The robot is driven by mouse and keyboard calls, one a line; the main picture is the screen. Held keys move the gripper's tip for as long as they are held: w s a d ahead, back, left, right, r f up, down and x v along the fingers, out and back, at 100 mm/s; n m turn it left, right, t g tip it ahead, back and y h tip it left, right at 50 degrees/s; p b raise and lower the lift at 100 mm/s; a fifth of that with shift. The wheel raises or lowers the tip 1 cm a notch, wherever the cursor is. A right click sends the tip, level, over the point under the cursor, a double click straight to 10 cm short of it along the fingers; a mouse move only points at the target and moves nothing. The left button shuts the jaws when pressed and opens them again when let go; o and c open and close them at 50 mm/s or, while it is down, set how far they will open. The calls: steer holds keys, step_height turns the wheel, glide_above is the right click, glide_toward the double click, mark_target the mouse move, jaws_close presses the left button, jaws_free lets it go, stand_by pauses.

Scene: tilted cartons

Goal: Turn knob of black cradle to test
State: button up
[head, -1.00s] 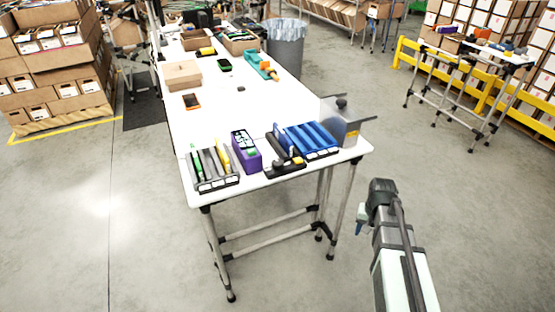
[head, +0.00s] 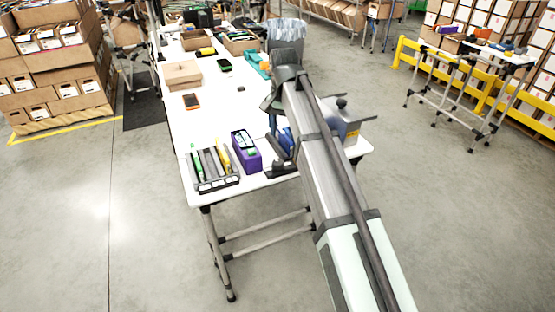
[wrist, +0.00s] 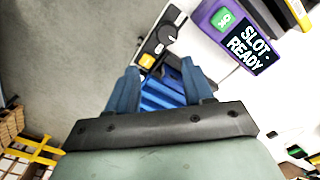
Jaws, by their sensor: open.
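The black cradle (head: 281,170) sits near the front edge of the white table, right of a purple box (head: 246,152). My arm hides part of it in the head view. In the wrist view the cradle (wrist: 146,47) shows a round black knob (wrist: 167,34) on a pale plate and a yellow button (wrist: 147,61). My gripper (wrist: 160,72) is open and empty, its two blue fingers apart above a blue slotted tray (wrist: 163,93). The cradle lies just beyond the fingertips, and the knob is not between them. The knob's setting label is too small to read.
The purple box reads "SLOT READY" on its screen (wrist: 248,50). A grey slotted rack (head: 212,180) stands at the left front corner. A metal-sided unit (head: 348,112) stands on the right corner. The table's middle (head: 215,118) is mostly clear.

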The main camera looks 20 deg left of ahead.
mark_target(277, 162)
steer(key=f, duration=0.4)
steer(key=a+f, duration=0.1)
steer(key=f, duration=0.7)
steer(key=shift+s+a, duration=0.25)
steer(key=shift+s, duration=0.1)
steer(key=c, duration=0.8)
